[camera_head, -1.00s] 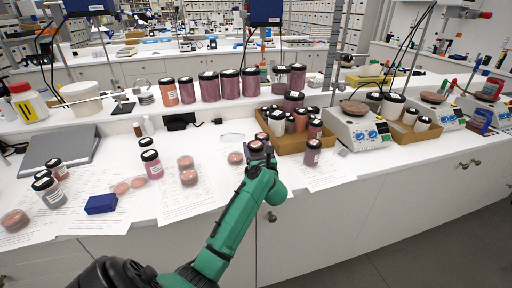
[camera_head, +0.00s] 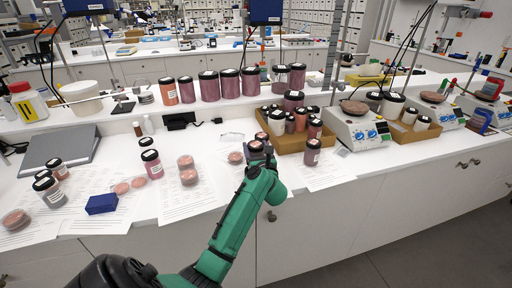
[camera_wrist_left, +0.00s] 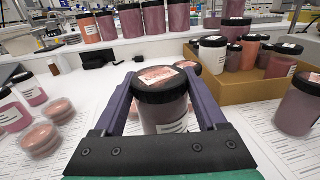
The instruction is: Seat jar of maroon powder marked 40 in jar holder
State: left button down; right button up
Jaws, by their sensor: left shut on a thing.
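My left gripper (camera_head: 261,152) is at the front middle of the bench, its two purple fingers shut on a jar. In the left wrist view the gripper (camera_wrist_left: 163,103) has a finger on each side of this jar (camera_wrist_left: 162,103), which has a black lid, a pale and red top label and dark reddish contents. I cannot read a number 40 on it. The jar looks upright; its base is hidden by the gripper. I cannot tell for sure which thing is the jar holder. A brown cardboard tray (camera_wrist_left: 231,92) with several jars stands just beyond and right. My right gripper is not in view.
One loose jar (camera_head: 312,152) stands right of the gripper, in front of the tray. Petri dishes (camera_head: 188,177) and a pink jar (camera_head: 152,165) are to the left. A row of large jars (camera_head: 208,88) stands behind. Printed sheets (camera_head: 190,203) cover the bench front.

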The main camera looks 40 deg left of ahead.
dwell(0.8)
pick_arm(q)
jog(key=shift+f, duration=0.1)
jog(key=shift+f, duration=0.35)
jog(key=shift+f+b, duration=1.25)
jog(key=shift+f, duration=0.1)
grip_release()
jog(key=b+v, duration=0.3)
jog(key=v, duration=1.1)
jog(key=shift+s+d, duration=0.2)
jog(key=shift+r, duration=0.1)
